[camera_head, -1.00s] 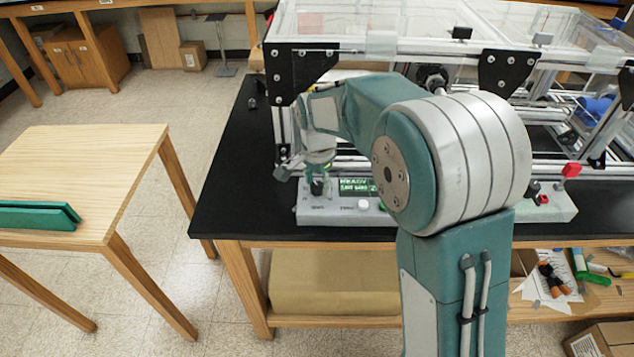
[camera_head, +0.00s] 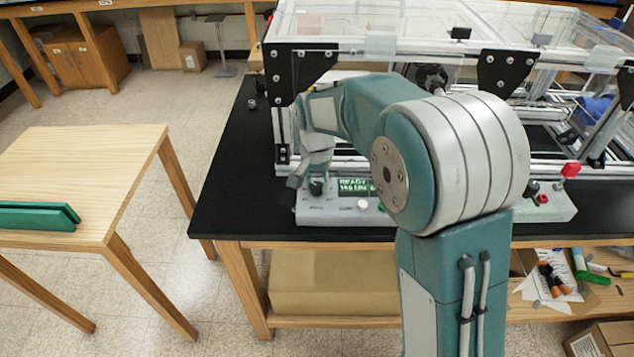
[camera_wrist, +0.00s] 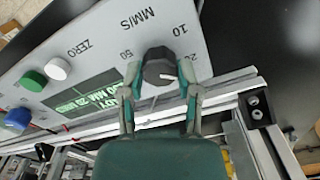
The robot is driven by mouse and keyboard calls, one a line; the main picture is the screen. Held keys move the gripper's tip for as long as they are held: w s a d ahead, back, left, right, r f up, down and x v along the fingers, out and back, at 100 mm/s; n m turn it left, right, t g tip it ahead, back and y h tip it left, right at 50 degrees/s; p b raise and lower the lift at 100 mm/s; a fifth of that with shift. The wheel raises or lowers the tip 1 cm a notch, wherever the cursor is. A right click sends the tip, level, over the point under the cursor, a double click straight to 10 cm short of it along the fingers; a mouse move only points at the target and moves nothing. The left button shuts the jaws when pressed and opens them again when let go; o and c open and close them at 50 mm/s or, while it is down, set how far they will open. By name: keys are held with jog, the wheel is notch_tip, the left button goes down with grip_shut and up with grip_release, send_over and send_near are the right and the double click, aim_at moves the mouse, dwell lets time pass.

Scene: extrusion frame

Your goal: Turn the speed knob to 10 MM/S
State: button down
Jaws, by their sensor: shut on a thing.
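The speed knob (camera_wrist: 158,62) is a dark round knob with a white pointer line on the grey control box (camera_wrist: 105,45). In the wrist view its MM/S scale appears upside down, with 10, 20 and 50 around the knob. The white line points right in that view, and I cannot tell firmly which mark it selects. My gripper (camera_wrist: 160,73) is shut on the knob, one finger on each side. In the head view my gripper (camera_head: 312,178) comes down over the box's left end. The green display (camera_head: 353,187) shows READY and a second line, hard to read.
A white button (camera_wrist: 57,69), a green knob (camera_wrist: 33,81) and a blue knob (camera_wrist: 18,119) sit along the box. The metal extrusion frame (camera_head: 350,163) stands close behind it. The black tabletop (camera_head: 235,190) is clear on the left.

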aim_at(316, 185)
jog(key=n, duration=0.7)
jog(key=shift+s+f, duration=0.15)
jog(key=shift+f, duration=0.05)
jog(key=n, duration=0.6)
jog(key=shift+n, duration=0.3)
jog(key=shift+c, duration=1.5)
grip_release()
jog(key=shift+r, duration=0.1)
notch_tip(316, 185, up, 12)
